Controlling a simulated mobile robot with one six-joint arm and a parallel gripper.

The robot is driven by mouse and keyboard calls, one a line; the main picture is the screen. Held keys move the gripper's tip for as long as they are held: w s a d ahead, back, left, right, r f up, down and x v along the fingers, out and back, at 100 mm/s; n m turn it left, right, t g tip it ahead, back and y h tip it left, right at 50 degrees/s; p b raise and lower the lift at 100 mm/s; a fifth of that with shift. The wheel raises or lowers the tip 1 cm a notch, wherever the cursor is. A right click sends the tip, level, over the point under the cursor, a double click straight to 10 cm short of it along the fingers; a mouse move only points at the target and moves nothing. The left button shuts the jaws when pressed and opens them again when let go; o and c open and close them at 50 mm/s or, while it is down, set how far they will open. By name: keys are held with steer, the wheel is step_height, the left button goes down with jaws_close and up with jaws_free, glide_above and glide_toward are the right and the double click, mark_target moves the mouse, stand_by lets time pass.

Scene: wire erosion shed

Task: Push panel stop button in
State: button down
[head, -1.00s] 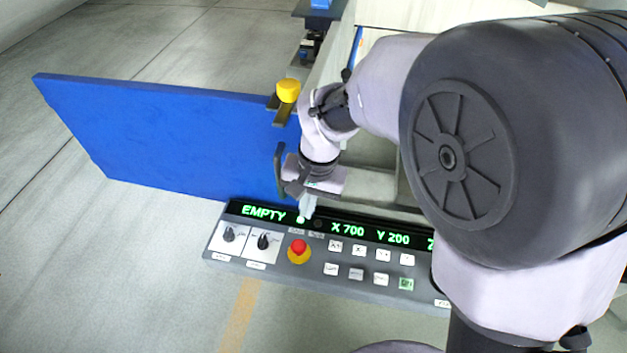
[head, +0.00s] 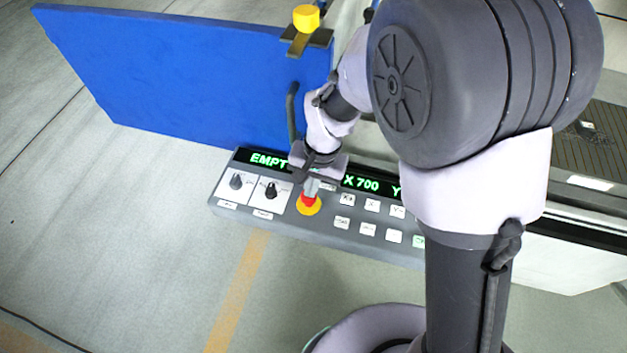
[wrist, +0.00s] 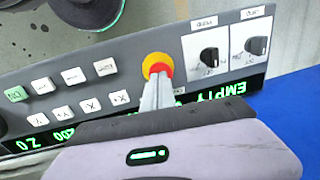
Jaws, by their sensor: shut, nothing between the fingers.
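The stop button (head: 307,202) is a red knob on a round yellow base, on the grey control panel (head: 290,222). It also shows in the wrist view (wrist: 158,67). My gripper (head: 312,187) is shut and empty. Its fingertips point down at the red knob and cover part of it in both views. In the wrist view the closed fingers (wrist: 156,92) end right at the knob's edge. The tips look to be at or very near it; I cannot tell whether they touch. How far in the knob sits is not clear.
Two black rotary knobs (head: 270,190) lie left of the button, and several white keys (head: 367,229) lie right. A green-lettered display (head: 362,184) runs behind them. A blue door panel (head: 180,75) stands behind.

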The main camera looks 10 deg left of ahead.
steer(key=shift+f, duration=0.15)
step_height(320, 180, down, 2)
steer(key=shift+s+f+b, duration=0.1)
steer(key=shift+b, duration=0.75)
steer(key=shift+s+d, duration=0.2)
steer(key=shift+s, duration=0.1)
steer(key=r+p, duration=0.2)
steer(key=w+r+p, duration=0.1)
steer(key=r, duration=0.1)
steer(key=shift+a+r+p, duration=0.1)
steer(key=shift+r+p, duration=0.05)
steer(key=shift+p, duration=0.25)
step_height(320, 180, up, 11)
steer(key=d+p, duration=0.1)
steer(key=p, duration=0.3)
steer(key=shift+d, duration=0.3)
